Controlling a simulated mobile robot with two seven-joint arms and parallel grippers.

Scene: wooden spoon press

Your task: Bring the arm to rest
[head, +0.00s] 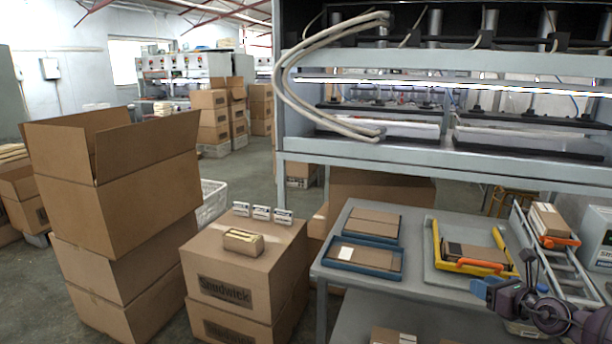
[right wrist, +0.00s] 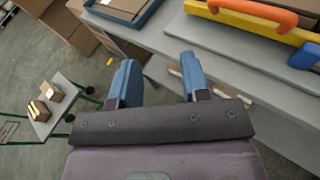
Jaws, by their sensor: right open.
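My right gripper (head: 484,290) is at the lower right of the head view, at the front edge of the grey table (head: 335,275). In the right wrist view its two blue fingers (right wrist: 158,78) stand apart with nothing between them. The table edge and the floor show beyond the fingertips. My right arm comes in from the lower right corner. My left gripper and left arm are in neither view.
On the table are blue trays (head: 365,260) with brown pieces and a yellow frame (head: 470,250) with an orange handle, close to my right gripper. A grey press (head: 450,158) stands behind. Stacked cartons (head: 245,260) stand left. Open floor shows left of the table.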

